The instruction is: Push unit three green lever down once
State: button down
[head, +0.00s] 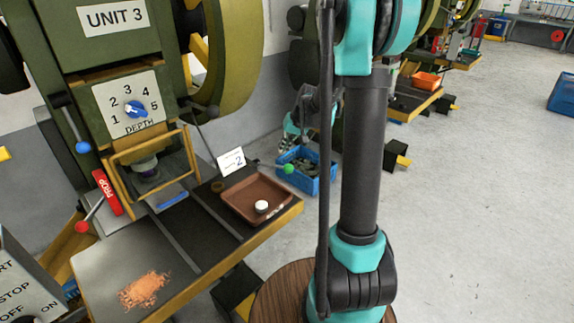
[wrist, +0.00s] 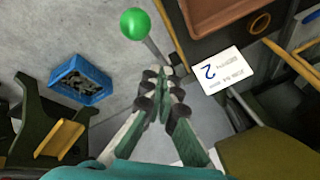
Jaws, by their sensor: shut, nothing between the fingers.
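The green lever of unit three ends in a green ball (head: 288,168), on a thin rod sticking out to the right of the press. In the wrist view the green ball (wrist: 135,23) is at the upper middle, and its grey rod runs down right toward my fingers. My gripper (wrist: 163,72) is shut and empty, its fingertips close to the rod. I cannot tell whether they touch it. The UNIT 3 sign (head: 113,17) is on the green press.
A brown tray (head: 236,205) with a white round piece sits on the press table, beside a card marked 2 (head: 231,160). A blue crate (head: 322,185) stands on the floor behind. Blue (head: 83,147) and red (head: 82,227) knobs are on the press's left.

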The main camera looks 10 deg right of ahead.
jog(key=shift+s+d+f, duration=0.2)
jog(key=shift+s+f, duration=0.05)
jog(key=shift+f, duration=0.45)
jog(key=shift+s+d+f, duration=0.15)
jog(key=shift+s+f, duration=0.05)
jog(key=shift+f, duration=0.5)
jog(key=shift+f, duration=0.15)
dwell(0.4)
jog(key=shift+s+f, duration=0.1)
jog(key=shift+f, duration=0.15)
